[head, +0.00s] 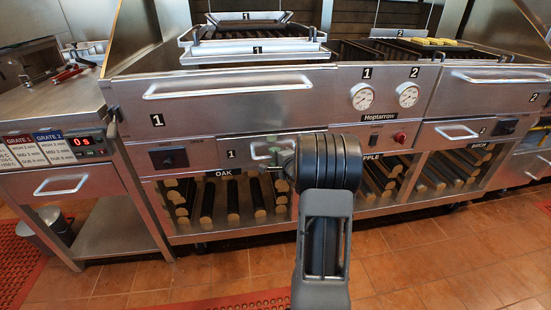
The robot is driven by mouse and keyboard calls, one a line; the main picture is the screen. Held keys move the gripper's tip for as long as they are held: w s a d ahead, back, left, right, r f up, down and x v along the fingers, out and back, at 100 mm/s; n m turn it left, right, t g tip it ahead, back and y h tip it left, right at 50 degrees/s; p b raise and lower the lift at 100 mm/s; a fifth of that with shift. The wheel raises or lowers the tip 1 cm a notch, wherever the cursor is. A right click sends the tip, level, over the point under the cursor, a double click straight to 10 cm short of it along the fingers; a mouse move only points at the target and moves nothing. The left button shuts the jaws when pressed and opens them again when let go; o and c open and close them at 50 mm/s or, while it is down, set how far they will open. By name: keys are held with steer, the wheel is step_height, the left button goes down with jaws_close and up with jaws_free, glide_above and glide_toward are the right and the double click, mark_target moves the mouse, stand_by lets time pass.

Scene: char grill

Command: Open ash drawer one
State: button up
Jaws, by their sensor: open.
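Ash drawer one (240,148) is the narrow steel front marked 1, low in the left half of the grill. It looks closed, flush with the panel around it. Its bar handle (258,151) shows only in part, because my arm and gripper cover its right side. My gripper (273,154) is at the handle in the picture, open, with its fingers small and mostly hidden by my dark wrist. I cannot tell whether the fingers touch the handle or are around it.
Above is a wide front with a long handle (228,87). Below is a wood bay marked OAK (222,173). Ash drawer two (458,131) is at the right. A steel side table (55,105) stands left. The tiled floor (215,265) in front is mostly clear.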

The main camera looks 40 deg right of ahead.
steer(key=shift+c, duration=0.3)
jaws_close()
stand_by(0.3)
